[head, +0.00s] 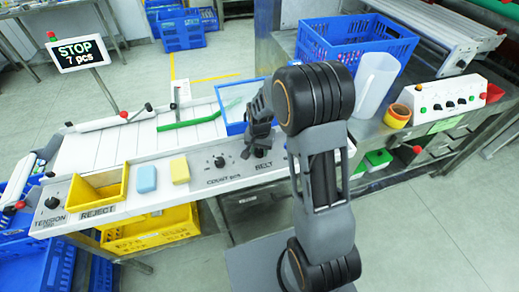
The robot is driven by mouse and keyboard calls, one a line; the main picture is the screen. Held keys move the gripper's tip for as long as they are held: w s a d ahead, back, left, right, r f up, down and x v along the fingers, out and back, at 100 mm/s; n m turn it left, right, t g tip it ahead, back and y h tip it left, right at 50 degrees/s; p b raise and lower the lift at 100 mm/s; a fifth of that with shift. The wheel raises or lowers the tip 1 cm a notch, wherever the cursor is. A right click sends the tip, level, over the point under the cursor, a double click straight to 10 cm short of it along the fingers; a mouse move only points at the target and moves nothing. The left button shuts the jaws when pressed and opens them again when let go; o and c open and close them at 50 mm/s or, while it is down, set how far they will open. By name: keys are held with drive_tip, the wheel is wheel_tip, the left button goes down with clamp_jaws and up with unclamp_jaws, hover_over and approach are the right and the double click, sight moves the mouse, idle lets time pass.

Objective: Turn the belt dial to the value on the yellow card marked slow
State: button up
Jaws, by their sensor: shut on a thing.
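The belt dial (262,152) is a dark knob on the white front panel, just above the label BELT. My gripper (256,142) reaches down onto it from the right and is shut on it. The fingers and arm cover most of the knob, so its pointer and scale cannot be read. I cannot make out a yellow card marked slow. A sign (78,52) at the back left reads STOP, 7 pcs.
The count dial (219,161) sits just left of the belt dial. A yellow block (180,170), a blue block (146,178), a yellow reject bin (99,187) and the tension dial (53,202) follow leftward. A clear jug (374,86) and blue crate (340,48) stand right.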

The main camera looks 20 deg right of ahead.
sight(260, 150)
drive_tip(key=n+b, duration=0.1)
drive_tip(key=n, duration=0.4)
drive_tip(key=n+b, duration=0.1)
drive_tip(key=n, duration=0.4)
drive_tip(key=shift+n, duration=0.4)
idle(0.4)
drive_tip(key=o, duration=0.9)
drive_tip(key=shift+r, duration=0.1)
wheel_tip(260, 150, up, 14)
drive_tip(key=shift+f, duration=0.15)
idle(0.4)
